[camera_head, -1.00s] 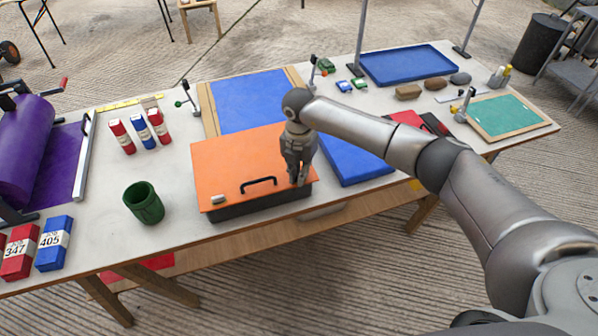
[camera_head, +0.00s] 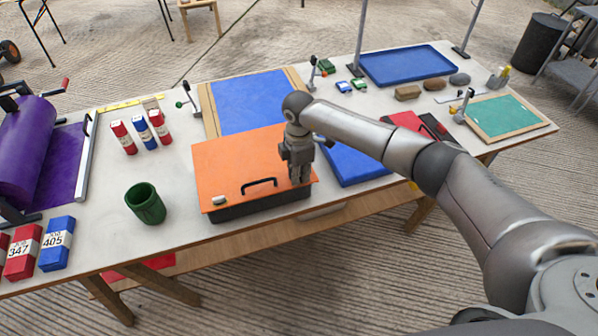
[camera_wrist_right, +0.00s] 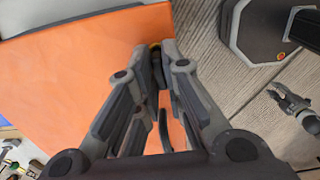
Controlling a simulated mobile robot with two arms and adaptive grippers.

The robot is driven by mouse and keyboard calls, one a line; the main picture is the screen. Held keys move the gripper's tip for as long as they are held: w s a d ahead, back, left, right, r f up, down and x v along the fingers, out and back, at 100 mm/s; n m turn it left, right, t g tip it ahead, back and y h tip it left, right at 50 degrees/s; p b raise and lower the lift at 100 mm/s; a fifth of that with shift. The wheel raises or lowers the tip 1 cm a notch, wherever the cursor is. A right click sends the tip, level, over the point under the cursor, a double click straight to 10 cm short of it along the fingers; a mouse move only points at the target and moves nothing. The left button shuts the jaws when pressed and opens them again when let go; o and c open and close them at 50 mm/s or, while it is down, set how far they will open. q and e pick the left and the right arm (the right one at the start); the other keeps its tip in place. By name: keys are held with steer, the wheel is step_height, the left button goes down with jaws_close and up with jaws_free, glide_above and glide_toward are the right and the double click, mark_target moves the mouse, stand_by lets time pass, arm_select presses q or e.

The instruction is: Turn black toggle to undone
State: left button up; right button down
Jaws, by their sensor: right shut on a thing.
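An orange-lidded dark box (camera_head: 235,165) stands at the table's front edge, lid down. A black bar handle (camera_head: 259,183) is on the lid near its front; part of it shows in the right wrist view (camera_wrist_right: 164,130). A small pale latch (camera_head: 219,201) sits at the front left corner. My right gripper (camera_head: 300,180) points down at the front right corner of the lid. In the wrist view its fingers (camera_wrist_right: 156,50) are closed together on something small, mostly hidden; I cannot make out the black toggle itself. My left gripper (camera_wrist_right: 282,97) shows small in the wrist view, its fingers apart and empty.
A green cup (camera_head: 146,203) stands left of the box. A blue panel (camera_head: 352,165) lies right of it, partly behind my arm. A blue board (camera_head: 254,103) lies behind the box. Red and blue blocks (camera_head: 57,243) stand at the left front.

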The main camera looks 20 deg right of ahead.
steer(key=shift+m, duration=0.3)
steer(key=shift+w, duration=0.1)
steer(key=c, duration=1.5)
jaws_free()
steer(key=shift+c, duration=0.2)
steer(key=shift+r, duration=0.1)
step_height(320, 180, up, 12)
